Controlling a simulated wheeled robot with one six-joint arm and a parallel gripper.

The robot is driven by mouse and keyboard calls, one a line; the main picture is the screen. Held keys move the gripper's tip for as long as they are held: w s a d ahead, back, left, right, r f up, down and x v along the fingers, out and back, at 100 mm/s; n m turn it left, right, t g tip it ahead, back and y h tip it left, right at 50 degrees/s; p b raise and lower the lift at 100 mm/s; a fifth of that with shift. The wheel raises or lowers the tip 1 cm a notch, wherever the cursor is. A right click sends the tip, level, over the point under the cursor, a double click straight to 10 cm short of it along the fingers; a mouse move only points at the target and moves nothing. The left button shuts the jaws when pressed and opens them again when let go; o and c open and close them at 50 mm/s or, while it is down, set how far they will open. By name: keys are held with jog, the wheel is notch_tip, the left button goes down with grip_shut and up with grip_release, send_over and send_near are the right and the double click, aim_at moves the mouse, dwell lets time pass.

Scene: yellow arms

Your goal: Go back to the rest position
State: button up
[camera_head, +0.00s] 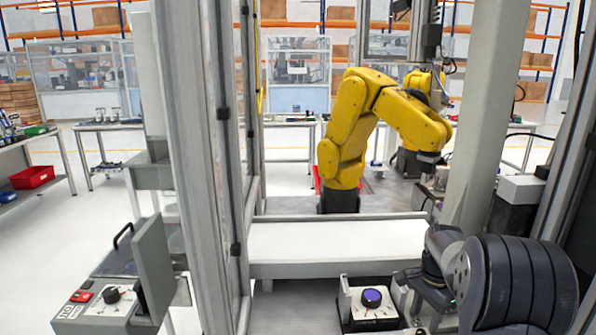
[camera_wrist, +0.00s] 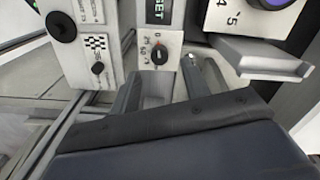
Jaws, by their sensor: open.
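My gripper (camera_wrist: 175,80) shows in the wrist view with its two grey fingers apart and nothing seen between them. It is in front of a white control panel with a small black knob (camera_wrist: 160,55) and a dark display reading "SET" (camera_wrist: 158,11). In the head view my dark arm is at the lower right, beside a white box with a purple knob (camera_head: 371,298). The fingers are not clear there. Whether the fingers touch the panel cannot be told.
A yellow robot arm (camera_head: 345,130) stands behind a white conveyor (camera_head: 338,242). A grey frame post (camera_head: 190,150) rises left of it. A control box (camera_head: 110,298) with a black knob is at the lower left. A red bin (camera_head: 32,177) sits on the left bench. Open floor lies at left.

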aim_at(421, 332)
notch_tip(421, 332, down, 6)
jog(key=shift+r, duration=0.25)
jog(key=shift+r+n, duration=0.2)
jog(key=shift+n, duration=0.2)
jog(key=n, duration=0.4)
jog(key=shift+n+p, duration=0.3)
jog(key=n, duration=0.6)
jog(key=shift+n, duration=0.4)
jog(key=n+p, duration=0.1)
jog(key=n, duration=0.5)
jog(key=n+p, duration=0.1)
jog(key=n, duration=0.4)
jog(key=shift+n, duration=0.3)
jog(key=shift+s, duration=0.1)
